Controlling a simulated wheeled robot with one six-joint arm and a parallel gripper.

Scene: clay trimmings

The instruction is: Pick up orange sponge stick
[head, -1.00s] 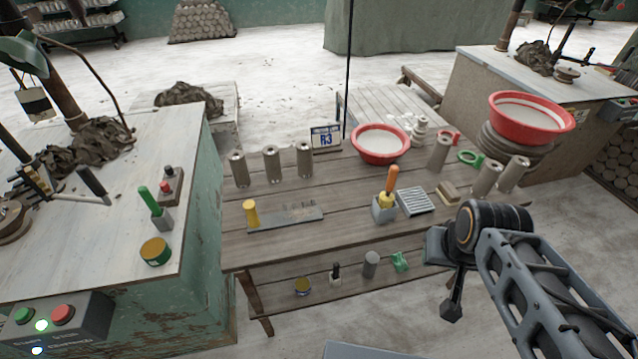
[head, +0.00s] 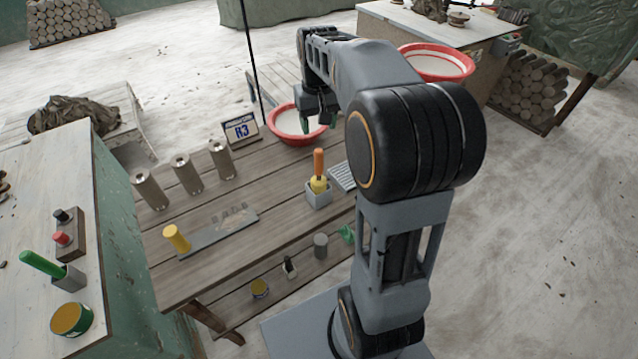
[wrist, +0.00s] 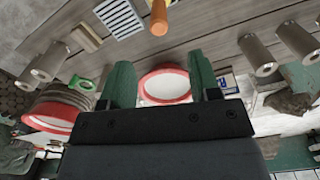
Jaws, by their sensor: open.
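The orange sponge stick (head: 318,163) stands upright with its yellow lower part in a small grey square holder (head: 319,196) on the wooden table. In the wrist view its orange handle (wrist: 159,16) shows at the top edge, seen from above. My gripper (head: 318,121) is raised over the back of the table, near the red-rimmed basin and behind the stick. In the wrist view its two green fingers (wrist: 161,80) are wide apart and empty, with the basin seen between them. The stick is outside the fingers.
The red-rimmed basin (head: 283,125) stands behind the stick. A grey slatted tray (head: 343,177) is right beside the holder, partly hidden by my arm. Several grey cylinders (head: 187,174) and an R3 sign (head: 241,131) stand to the left. A yellow-handled tool (head: 177,239) is at the front left.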

